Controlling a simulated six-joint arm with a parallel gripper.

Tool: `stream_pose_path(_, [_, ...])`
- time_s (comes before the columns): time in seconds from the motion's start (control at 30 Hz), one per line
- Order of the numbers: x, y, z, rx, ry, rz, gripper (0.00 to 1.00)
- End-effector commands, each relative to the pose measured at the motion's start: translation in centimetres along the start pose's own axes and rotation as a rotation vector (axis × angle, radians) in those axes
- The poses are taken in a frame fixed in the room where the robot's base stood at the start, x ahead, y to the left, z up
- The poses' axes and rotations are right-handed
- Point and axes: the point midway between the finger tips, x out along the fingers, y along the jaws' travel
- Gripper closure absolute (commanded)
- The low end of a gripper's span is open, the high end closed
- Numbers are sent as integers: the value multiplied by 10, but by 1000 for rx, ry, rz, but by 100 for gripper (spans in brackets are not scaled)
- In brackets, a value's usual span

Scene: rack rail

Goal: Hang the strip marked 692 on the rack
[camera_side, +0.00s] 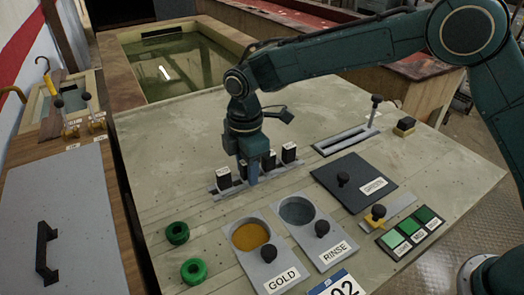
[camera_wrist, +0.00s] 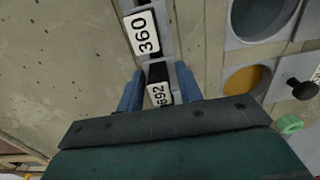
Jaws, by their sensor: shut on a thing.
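My gripper (camera_side: 251,178) points down over a narrow grey rail (camera_side: 217,193) on the bench. In the wrist view its two blue fingers (camera_wrist: 158,84) are closed on either side of the strip marked 692 (camera_wrist: 160,94), a black piece with a white label. The strip is still in line with the rail. A strip marked 360 (camera_wrist: 142,34) stands just beyond it on the rail. In the side view several black-topped strips (camera_side: 289,153) stand along the rail; the gripper partly hides the row. I cannot tell which part is the rack.
In front are a GOLD well (camera_side: 250,236), a RINSE well (camera_side: 297,211) and a dark lidded plate (camera_side: 353,181). Two green rings (camera_side: 177,232) lie to the left. A slotted plate with a lever (camera_side: 345,139) is behind right. A green swatch card (camera_side: 411,232) lies right.

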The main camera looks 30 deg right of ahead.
Motion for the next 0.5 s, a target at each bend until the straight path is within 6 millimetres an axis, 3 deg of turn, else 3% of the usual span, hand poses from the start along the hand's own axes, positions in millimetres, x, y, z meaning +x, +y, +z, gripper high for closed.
stream_pose_path(0.3, [3,0,0,0,0,0,81])
stream_pose_path(0.33, [2,0,0,0,0,0,58])
stream_pose_path(0.43, [2,0,0,0,0,0,39])
stream_pose_path(0.5, [2,0,0,0,0,0,39])
